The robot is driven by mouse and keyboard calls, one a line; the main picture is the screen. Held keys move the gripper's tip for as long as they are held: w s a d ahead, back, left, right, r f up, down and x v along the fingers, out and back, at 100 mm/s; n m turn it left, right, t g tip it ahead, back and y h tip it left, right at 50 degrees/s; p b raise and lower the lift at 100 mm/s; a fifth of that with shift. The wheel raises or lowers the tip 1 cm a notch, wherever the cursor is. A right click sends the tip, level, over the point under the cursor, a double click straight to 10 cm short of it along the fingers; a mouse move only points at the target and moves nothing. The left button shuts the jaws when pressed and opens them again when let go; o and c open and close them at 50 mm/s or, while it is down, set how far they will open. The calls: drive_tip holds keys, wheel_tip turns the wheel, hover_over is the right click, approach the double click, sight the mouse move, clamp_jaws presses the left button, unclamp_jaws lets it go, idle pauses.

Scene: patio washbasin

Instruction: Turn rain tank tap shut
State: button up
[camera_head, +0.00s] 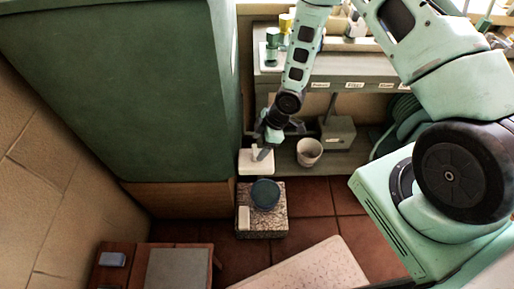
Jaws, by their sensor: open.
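The large dark green body at the left (130,85) looks like the rain tank; it stands on a tan base. My gripper (264,152) is open and points down beside the tank's right edge. It is just above a small white block or ledge (250,168). I cannot make out the tap or its handle; it may be hidden by the gripper or the tank's edge. Whether the gripper touches anything is too small to tell.
Below the gripper, a blue round bowl or lid (265,193) sits on a speckled stone block (262,228). A pale pot (309,152), a grey-green box (338,133) and a coiled hose (402,125) stand to the right. A low wooden table (120,277) is at lower left.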

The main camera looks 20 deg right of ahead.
sight(255, 153)
drive_tip(key=shift+x, duration=1.25)
drive_tip(key=c, duration=1)
drive_tip(key=shift+a+m+b, duration=0.1)
drive_tip(key=shift+m+b, duration=0.35)
drive_tip(key=shift+m, duration=0.15)
drive_tip(key=shift+t, duration=0.3)
drive_tip(key=o, duration=1)
